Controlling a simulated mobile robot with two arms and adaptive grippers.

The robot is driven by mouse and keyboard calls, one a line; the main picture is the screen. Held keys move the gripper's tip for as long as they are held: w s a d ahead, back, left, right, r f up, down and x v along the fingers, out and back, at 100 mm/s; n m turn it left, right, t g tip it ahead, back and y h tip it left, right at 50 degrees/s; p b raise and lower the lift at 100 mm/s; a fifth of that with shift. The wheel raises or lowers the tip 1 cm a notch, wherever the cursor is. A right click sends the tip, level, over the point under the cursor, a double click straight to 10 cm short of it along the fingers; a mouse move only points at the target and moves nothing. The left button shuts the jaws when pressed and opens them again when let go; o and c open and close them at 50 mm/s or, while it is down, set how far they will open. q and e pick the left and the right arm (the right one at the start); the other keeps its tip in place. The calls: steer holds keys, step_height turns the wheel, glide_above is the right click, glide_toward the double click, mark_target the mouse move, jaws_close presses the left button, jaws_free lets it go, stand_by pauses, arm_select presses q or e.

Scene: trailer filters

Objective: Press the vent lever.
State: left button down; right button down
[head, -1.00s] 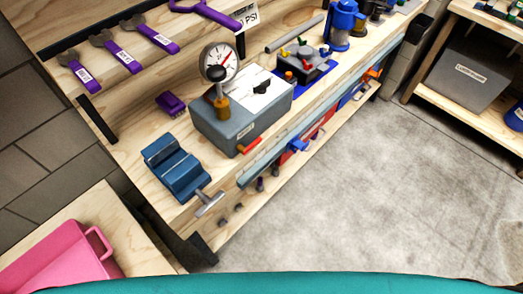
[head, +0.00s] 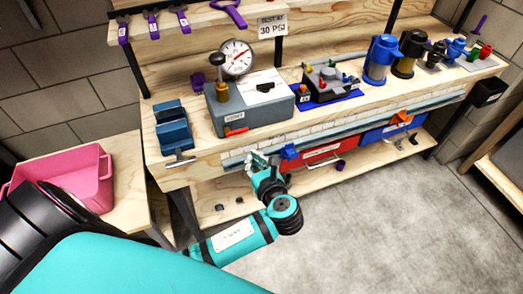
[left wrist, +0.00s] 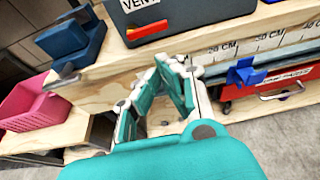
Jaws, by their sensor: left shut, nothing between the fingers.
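The vent lever (head: 236,131) is a small red-orange lever low on the front of a grey test box (head: 262,106) on the wooden bench. It also shows in the left wrist view (left wrist: 147,31), below a label that begins "VEN". My left gripper (head: 256,160) is teal and grey, below and slightly right of the lever, in front of the bench edge. Its fingers are shut and empty, and in the left wrist view the fingertips (left wrist: 168,64) sit apart from the lever. A round gauge (head: 236,58) stands on the box. My right gripper is not in view.
A blue vise (head: 173,128) with a grey handle is left of the box. A black device on a blue mat (head: 335,103) is right of it. A pink bin (head: 91,179) stands on a lower surface at left. Red and blue cases lie on the shelf below. The floor at right is clear.

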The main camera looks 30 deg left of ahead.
arm_select(q)
glide_toward(240, 137)
steer(key=x, duration=0.6)
steer(key=shift+f, duration=0.1)
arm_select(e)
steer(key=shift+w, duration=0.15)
arm_select(q)
steer(key=shift+a, duration=0.1)
stand_by(0.5)
